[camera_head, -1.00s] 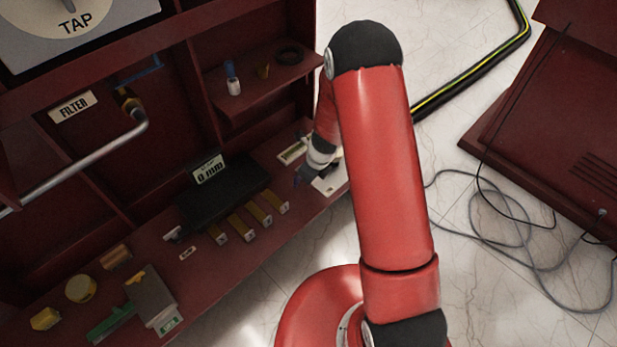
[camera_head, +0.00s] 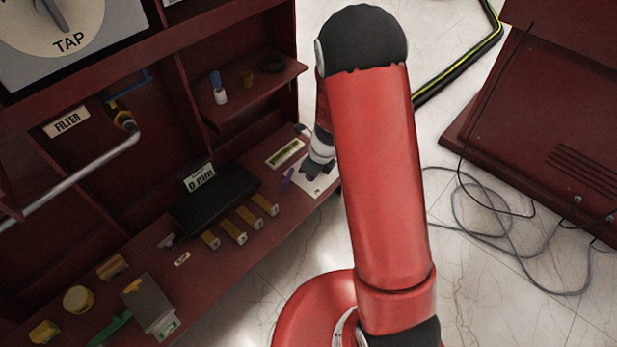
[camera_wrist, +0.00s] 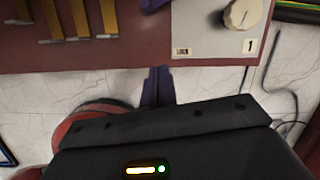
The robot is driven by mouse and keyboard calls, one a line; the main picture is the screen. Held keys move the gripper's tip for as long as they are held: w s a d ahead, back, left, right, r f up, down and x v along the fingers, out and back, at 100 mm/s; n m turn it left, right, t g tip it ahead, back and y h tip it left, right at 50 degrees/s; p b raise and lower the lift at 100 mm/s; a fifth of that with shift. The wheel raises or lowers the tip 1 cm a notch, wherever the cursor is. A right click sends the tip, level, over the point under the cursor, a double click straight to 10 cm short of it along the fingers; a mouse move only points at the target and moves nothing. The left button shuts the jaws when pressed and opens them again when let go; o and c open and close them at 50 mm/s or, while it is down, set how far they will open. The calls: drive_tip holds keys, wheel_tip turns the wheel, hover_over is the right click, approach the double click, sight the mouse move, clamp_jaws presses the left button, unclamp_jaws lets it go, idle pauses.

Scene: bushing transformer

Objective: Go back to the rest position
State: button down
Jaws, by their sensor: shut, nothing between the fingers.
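My gripper (camera_wrist: 158,75) is shut and empty in the wrist view, its dark bluish fingers together over the pale floor just off the bench's front edge. In the head view my gripper (camera_head: 313,170) is small and partly blurred, near the white panel (camera_head: 312,187) at the bench's right end. My red arm stands between the camera and that end and hides part of it. In the wrist view the white panel (camera_wrist: 190,38), with a round knob (camera_wrist: 242,13) and the figure 1, lies right of the fingers.
The dark red bench (camera_head: 215,265) holds several yellow-brown bars (camera_head: 248,217), a black block (camera_head: 212,198) marked "0 mm" and a purple item (camera_head: 288,178). A small shelf (camera_head: 255,97) is above. Loose cables (camera_head: 500,230) and a red cabinet (camera_head: 560,140) are at right, with pale floor between.

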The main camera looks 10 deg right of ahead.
drive_tip(key=shift+s+r, duration=0.1)
drive_tip(key=shift+r, duration=0.3)
drive_tip(key=s+r+n+t+p, duration=0.1)
drive_tip(key=s+r+n, duration=0.25)
drive_tip(key=r, duration=0.35)
drive_tip(key=s+a+r+n, duration=0.1)
drive_tip(key=s+r+n, duration=0.1)
drive_tip(key=r+n, duration=0.45)
drive_tip(key=s+r+n+t+p, duration=0.1)
drive_tip(key=s+r+n, duration=0.2)
drive_tip(key=r, duration=0.6)
drive_tip(key=s+d+r+n+h, duration=0.1)
drive_tip(key=s+d+r+n, duration=0.1)
drive_tip(key=s+r+n, duration=0.3)
drive_tip(key=s+d+r+n+t+h+p, duration=0.1)
drive_tip(key=s+d+r+n, duration=0.1)
drive_tip(key=s+r+n, duration=0.3)
drive_tip(key=s+n, duration=0.3)
drive_tip(key=s, duration=0.2)
drive_tip(key=shift+s+r+n+t, duration=0.3)
drive_tip(key=shift+s+r, duration=0.05)
drive_tip(key=shift+a, duration=0.1)
